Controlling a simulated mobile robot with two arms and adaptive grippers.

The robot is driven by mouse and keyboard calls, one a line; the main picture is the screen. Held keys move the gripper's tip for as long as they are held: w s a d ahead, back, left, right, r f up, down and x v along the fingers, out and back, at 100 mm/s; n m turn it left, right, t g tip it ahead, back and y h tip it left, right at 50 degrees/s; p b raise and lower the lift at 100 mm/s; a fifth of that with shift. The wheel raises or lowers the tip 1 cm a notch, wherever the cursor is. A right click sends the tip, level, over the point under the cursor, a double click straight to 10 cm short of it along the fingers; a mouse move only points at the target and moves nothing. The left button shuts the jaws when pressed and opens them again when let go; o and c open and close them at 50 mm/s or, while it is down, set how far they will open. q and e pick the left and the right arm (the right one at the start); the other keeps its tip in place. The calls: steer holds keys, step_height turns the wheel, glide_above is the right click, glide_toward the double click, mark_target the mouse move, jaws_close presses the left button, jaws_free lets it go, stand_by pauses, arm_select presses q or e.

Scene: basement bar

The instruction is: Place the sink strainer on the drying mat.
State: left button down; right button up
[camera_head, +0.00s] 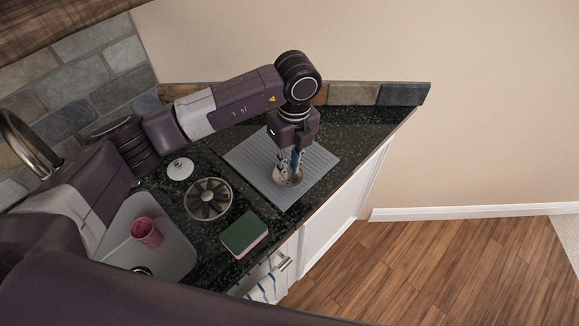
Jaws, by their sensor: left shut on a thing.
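The sink strainer (288,181), a small round beige-brown piece, is between the fingertips of my left gripper (289,165). The gripper points down and is shut on it, and the fingers hide part of its middle. The strainer is over the grey ribbed drying mat (254,156), near the mat's front edge. I cannot tell whether it touches the mat or is held just above it. My right gripper is not in view.
A white knobbed disc (180,169), a round slatted metal piece (208,199) and a green-topped sponge (244,234) lie on the dark counter left of the mat. A red cup (147,233) is in the sink (178,252). The counter's front edge runs close to the mat.

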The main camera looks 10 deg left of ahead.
arm_select(q)
steer(key=shift+f, duration=0.65)
steer(key=shift+s+f, duration=0.15)
steer(key=shift+f, duration=0.05)
steer(key=shift+s, duration=0.1)
steer(key=c, duration=2.3)
jaws_free()
steer(key=shift+f, duration=0.1)
steer(key=o, duration=0.5)
steer(key=shift+w, duration=0.25)
steer(key=o, duration=0.5)
steer(key=shift+o, duration=0.2)
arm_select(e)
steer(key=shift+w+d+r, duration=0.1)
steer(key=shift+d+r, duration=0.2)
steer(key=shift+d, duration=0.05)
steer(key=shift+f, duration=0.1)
